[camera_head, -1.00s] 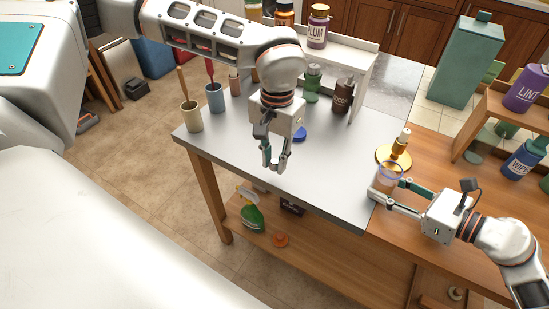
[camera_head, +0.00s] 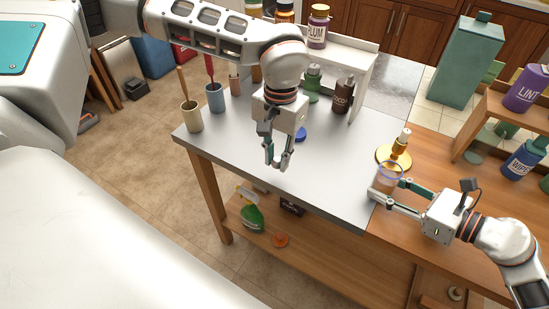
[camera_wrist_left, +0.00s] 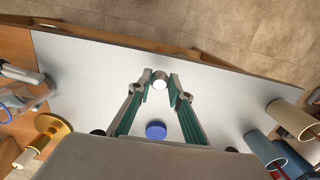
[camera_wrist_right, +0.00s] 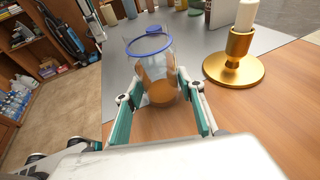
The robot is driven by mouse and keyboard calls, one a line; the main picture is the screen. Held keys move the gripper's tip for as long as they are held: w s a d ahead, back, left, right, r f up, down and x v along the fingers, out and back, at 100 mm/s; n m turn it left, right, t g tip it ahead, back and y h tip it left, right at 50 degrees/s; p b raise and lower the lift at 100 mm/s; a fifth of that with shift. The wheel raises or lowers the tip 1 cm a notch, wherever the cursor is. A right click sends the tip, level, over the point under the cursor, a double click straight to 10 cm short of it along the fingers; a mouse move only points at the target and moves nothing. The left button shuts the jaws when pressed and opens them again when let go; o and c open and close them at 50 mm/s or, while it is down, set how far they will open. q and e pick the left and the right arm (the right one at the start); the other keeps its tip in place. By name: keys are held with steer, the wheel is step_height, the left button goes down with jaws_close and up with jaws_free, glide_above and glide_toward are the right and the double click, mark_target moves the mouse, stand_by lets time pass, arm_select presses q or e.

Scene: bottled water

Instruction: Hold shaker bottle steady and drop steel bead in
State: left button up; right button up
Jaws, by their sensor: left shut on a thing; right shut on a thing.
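The shaker bottle, clear with a blue rim, stands upright at the seam of the wooden and grey tops in the head view (camera_head: 390,171); it also shows in the right wrist view (camera_wrist_right: 158,70). My right gripper (camera_wrist_right: 160,90) is shut on the bottle, one finger on each side. The steel bead (camera_wrist_left: 160,85) is a small pale ball between my left fingertips in the left wrist view. My left gripper (camera_head: 276,168) is shut on it, above the grey table and left of the bottle. The bead is too small to make out in the head view.
A brass candlestick (camera_head: 394,154) stands close behind the bottle. A blue lid (camera_wrist_left: 156,130) lies on the grey table (camera_head: 330,190). Cups with brushes (camera_head: 192,116) stand at the left edge and a white shelf (camera_head: 345,60) at the back. The middle of the grey table is mostly clear.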

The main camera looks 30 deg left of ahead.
arm_select(q)
steer(key=w+d+r, duration=0.4)
steer(key=d+r, duration=0.5)
steer(key=d, duration=0.2)
steer(key=w+d+r, duration=0.4)
steer(key=d+r, duration=0.5)
steer(key=d, duration=0.3)
step_height(320, 180, down, 6)
steer(key=shift+a, duration=0.3)
steer(key=shift+w, duration=0.1)
steer(key=o, duration=0.9)
steer(key=shift+r, duration=0.1)
steer(key=r, duration=1.1)
steer(key=shift+w+r, duration=0.35)
steer(key=shift+r, duration=0.05)
